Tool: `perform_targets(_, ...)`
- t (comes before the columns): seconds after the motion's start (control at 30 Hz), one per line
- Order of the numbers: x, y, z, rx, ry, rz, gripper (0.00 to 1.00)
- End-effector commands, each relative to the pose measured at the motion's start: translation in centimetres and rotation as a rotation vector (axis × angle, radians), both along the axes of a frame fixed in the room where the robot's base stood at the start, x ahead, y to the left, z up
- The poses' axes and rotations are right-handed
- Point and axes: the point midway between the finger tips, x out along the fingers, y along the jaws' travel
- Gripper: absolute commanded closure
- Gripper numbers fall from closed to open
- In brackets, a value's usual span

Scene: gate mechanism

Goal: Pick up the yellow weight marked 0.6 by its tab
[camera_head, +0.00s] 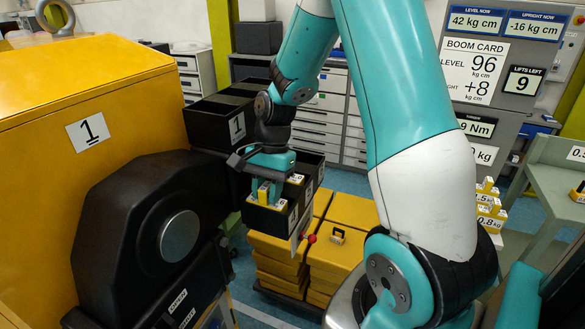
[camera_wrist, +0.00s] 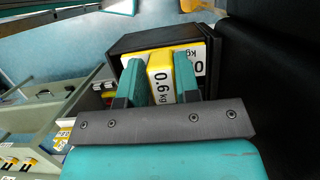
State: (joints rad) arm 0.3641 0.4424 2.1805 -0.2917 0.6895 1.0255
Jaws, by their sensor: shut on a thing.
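The yellow weight marked 0.6 kg (camera_wrist: 160,77) sits between my gripper's two teal fingers (camera_wrist: 161,84) in the wrist view. My gripper is shut on it. In the head view my gripper (camera_head: 265,192) points down into a small black bin (camera_head: 265,221), with a bit of yellow showing between the fingers. The same bin's wall (camera_wrist: 150,40) surrounds the weight in the wrist view. I cannot tell whether the weight touches the bin's floor.
Black bins marked 1 (camera_head: 235,125) stand behind. A large yellow housing (camera_head: 80,90) is at the left. Yellow stacked blocks (camera_head: 345,232) lie below. More weights (camera_head: 488,205) are at the right.

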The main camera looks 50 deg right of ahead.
Motion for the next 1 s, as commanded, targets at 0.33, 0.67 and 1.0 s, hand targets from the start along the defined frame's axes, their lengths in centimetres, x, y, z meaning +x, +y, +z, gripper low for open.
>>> perform_targets(0.33,-0.3,0.3,0.6,0.009,0.01,0.005,1.0)
perform_targets(0.67,-0.2,0.2,3.0,0.009,0.009,0.004,1.0)
perform_targets(1.0,-0.2,0.2,5.1,0.008,0.008,0.002,1.0)
